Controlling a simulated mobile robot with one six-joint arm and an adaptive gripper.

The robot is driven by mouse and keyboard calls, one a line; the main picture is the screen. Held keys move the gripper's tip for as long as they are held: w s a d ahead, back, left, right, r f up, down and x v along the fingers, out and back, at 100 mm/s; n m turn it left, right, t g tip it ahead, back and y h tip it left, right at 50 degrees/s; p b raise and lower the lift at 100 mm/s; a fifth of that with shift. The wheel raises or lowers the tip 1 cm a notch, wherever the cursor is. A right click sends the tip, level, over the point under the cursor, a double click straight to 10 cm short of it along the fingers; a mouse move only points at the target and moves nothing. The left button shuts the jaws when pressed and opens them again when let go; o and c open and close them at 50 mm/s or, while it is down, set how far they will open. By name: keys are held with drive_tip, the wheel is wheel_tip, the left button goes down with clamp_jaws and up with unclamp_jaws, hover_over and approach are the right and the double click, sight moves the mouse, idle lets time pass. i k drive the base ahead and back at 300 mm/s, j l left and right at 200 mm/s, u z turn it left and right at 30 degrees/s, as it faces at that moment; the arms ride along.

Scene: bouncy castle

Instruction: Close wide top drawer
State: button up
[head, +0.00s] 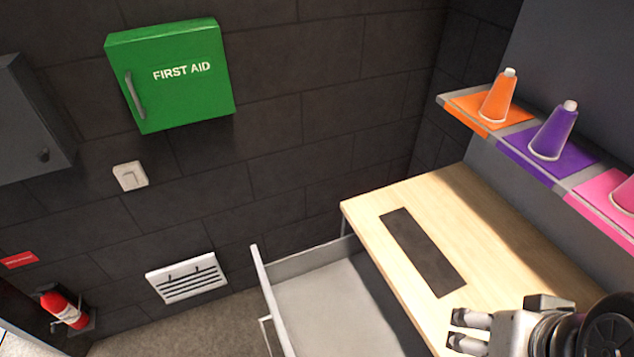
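The wide top drawer (325,303) is pulled well out from under the wooden worktop (385,237), to its left. Its grey inside looks empty, and the near part is cut off by the bottom edge. Its front panel (270,298) stands at the left, seen edge-on from above, with part of a handle (265,334) on the outer side. My gripper (456,329) is at the lower right, over the worktop, on the far side of the drawer opening from the front panel. Its two fingers point left, with a gap between them and nothing held.
A dark mat (423,252) lies on the worktop. A shelf at the right holds an orange bottle (499,98), a purple bottle (553,133) and a pink one (625,194). A fire extinguisher (65,309) stands by the wall. Carpet (190,330) left of the drawer is clear.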

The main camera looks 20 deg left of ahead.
sight(331, 299)
drive_tip(key=k+j+u, duration=0.25)
drive_tip(key=u, duration=0.2)
drive_tip(key=k+j+u, duration=0.15)
drive_tip(key=j+u, duration=0.35)
drive_tip(key=j+z, duration=0.1)
drive_tip(key=j, duration=0.25)
drive_tip(key=i+j, duration=0.1)
drive_tip(key=j, duration=0.25)
drive_tip(key=z, duration=0.05)
